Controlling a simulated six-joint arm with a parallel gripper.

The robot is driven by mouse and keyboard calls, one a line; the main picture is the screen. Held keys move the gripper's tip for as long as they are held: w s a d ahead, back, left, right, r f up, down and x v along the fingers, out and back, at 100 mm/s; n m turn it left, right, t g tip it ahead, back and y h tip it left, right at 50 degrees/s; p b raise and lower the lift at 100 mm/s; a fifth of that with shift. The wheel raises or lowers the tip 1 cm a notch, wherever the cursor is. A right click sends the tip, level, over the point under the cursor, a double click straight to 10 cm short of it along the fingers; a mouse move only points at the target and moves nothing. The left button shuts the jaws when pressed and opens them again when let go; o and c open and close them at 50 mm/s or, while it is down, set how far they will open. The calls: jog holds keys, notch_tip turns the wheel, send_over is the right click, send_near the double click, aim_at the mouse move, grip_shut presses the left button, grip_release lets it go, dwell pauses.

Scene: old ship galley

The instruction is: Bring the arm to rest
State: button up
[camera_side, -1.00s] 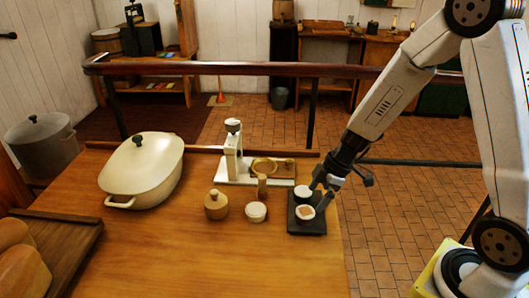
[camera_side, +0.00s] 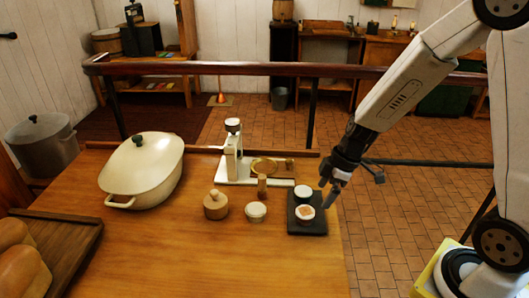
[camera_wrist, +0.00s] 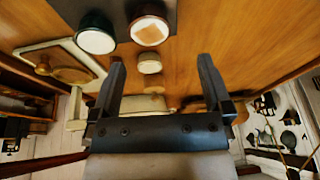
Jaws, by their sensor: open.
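My gripper (camera_side: 330,197) is above the right edge of the wooden table (camera_side: 270,265), close to the black tray (camera_side: 308,229). In the wrist view my gripper (camera_wrist: 163,75) has its two fingers wide apart with nothing between them. Two small round cups stand on the tray: a white-topped one (camera_side: 303,191) at the back and one with a brown square on top (camera_side: 305,212) in front. They also show in the wrist view, the white-topped cup (camera_wrist: 95,40) and the cup with the square (camera_wrist: 149,30), both clear of the fingers.
A large cream casserole (camera_side: 145,172) is further left. A rail runs behind the table.

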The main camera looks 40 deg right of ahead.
jog(key=s+a+r+m+h, duration=0.2)
jog(key=s+m, duration=0.4)
jog(key=m, duration=0.3)
jog(key=shift+s+r+h, duration=0.2)
jog(key=shift+r+h, duration=0.4)
jog(key=shift+r, duration=0.05)
dwell(0.8)
